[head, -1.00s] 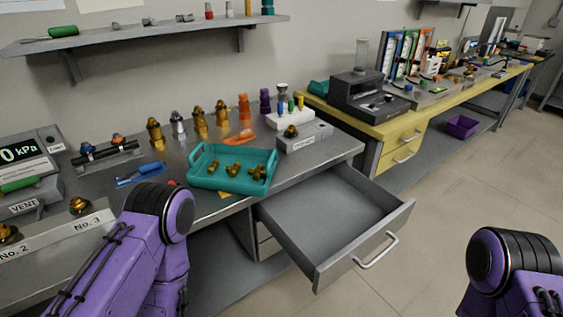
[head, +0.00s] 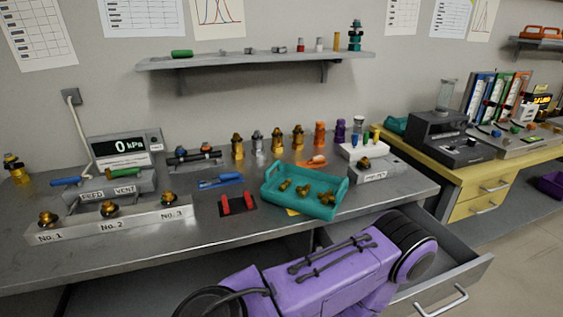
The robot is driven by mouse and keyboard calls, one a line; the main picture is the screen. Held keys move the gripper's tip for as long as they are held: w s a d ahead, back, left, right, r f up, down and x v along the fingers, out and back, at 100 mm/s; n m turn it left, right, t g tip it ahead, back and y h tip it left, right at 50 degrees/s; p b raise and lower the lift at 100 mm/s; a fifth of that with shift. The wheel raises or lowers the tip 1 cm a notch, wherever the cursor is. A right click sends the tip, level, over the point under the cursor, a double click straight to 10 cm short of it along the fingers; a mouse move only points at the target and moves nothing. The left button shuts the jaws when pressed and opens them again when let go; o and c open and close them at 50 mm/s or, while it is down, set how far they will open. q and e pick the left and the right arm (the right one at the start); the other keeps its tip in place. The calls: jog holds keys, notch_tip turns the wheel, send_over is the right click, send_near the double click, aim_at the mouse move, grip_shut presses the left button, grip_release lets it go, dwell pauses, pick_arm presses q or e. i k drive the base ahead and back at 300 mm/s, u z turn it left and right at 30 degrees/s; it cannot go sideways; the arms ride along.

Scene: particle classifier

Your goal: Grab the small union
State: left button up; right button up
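Several small brass fittings lie in a teal tray (head: 292,207) on the grey bench. They include a left one (head: 285,185), a middle one (head: 303,190) and a right one (head: 326,198). I cannot tell from their shape which is the small union. Taller brass fittings stand upright in a row behind the tray, among them one at the left (head: 238,147) and one at the right (head: 298,139). A purple link of my arm crosses the bottom in front of the bench. Neither of my grippers shows.
An open grey drawer (head: 470,272) juts out at the right under the bench. A labelled rail (head: 78,231) with brass fittings and a pressure display (head: 126,147) stand at the left.

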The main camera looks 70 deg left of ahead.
aim_at(285, 184)
jog(key=k, duration=0.35)
jog(key=u, duration=0.85)
